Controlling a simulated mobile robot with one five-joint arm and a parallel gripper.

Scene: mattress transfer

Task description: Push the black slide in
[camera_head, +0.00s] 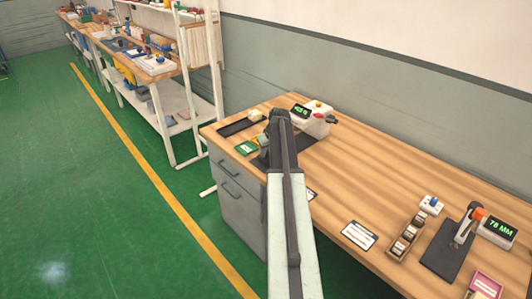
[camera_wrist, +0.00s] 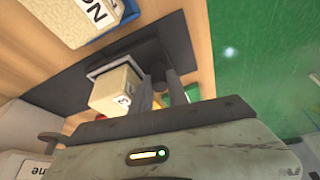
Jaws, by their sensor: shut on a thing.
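The black slide (camera_wrist: 70,88) shows in the wrist view as a dark strip across the wooden table, with a small grey plate (camera_wrist: 103,70) on it. A beige block (camera_wrist: 117,92) with a white label sits beside my gripper. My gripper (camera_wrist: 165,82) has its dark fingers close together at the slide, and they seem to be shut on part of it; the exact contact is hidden. In the head view my gripper (camera_head: 264,142) is low over the table's left end, largely hidden by my arm.
A white device (camera_head: 312,118) with a green display stands behind my arm. A dark tray (camera_head: 238,127) and a green box (camera_head: 246,148) lie near the table's left edge. A labelled box (camera_wrist: 92,18) is close by.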

